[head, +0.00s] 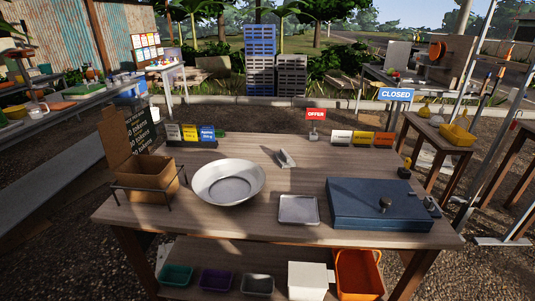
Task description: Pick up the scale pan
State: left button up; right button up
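The round, shallow metal pan (228,183) sits on the wooden table, left of the middle. It looks like the scale pan, with a wide light rim and a darker flat bottom, and it appears empty. A blue flat box-like unit (372,203) with a dark knob on top lies at the right of the table; I cannot tell whether it is the scale's base. A small square metal tray (298,209) lies between them, apart from both. Neither of my grippers shows in the head view.
The wooden table (270,235) also holds a cardboard box (148,180) in a wire frame at left, and card holders and a red OFFER sign (316,115) at the back. Bins stand on the lower shelf, including an orange one (358,275).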

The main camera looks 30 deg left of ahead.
aim_at(230, 182)
jog(key=u, duration=1.35)
